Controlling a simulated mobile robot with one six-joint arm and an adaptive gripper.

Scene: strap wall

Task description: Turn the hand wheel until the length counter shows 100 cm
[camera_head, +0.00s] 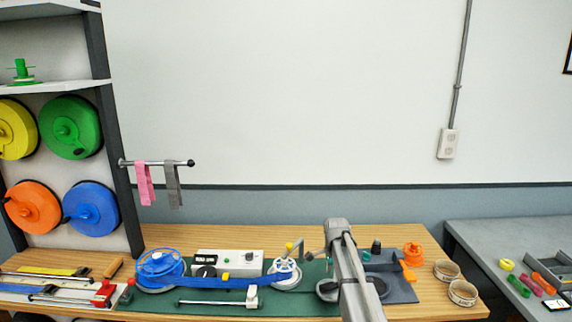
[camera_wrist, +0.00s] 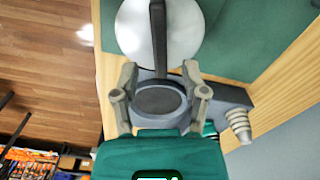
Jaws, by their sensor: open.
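My gripper (camera_wrist: 160,72) is open in the wrist view, with its two grey fingers apart. A pale grey disc (camera_wrist: 184,30) with a dark bar (camera_wrist: 158,35) across it lies past the fingertips. A dark round piece (camera_wrist: 160,101) shows between the fingers; I cannot tell whether they touch it. In the head view, a white wheel (camera_head: 285,278) stands on the mat, with a small yellow piece (camera_head: 290,246) above it. I cannot tell for sure which part is the hand wheel. No counter reading is legible. My arm hides part of the bench right of the white wheel.
The green mat (camera_head: 215,310) carries a blue reel (camera_head: 160,268), a white control box (camera_head: 240,260) and a blue strap (camera_head: 205,283). A dark grey base (camera_head: 400,291) and an orange part (camera_head: 413,254) stand right of my arm. Tape rolls (camera_head: 462,292) sit at the bench's right end.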

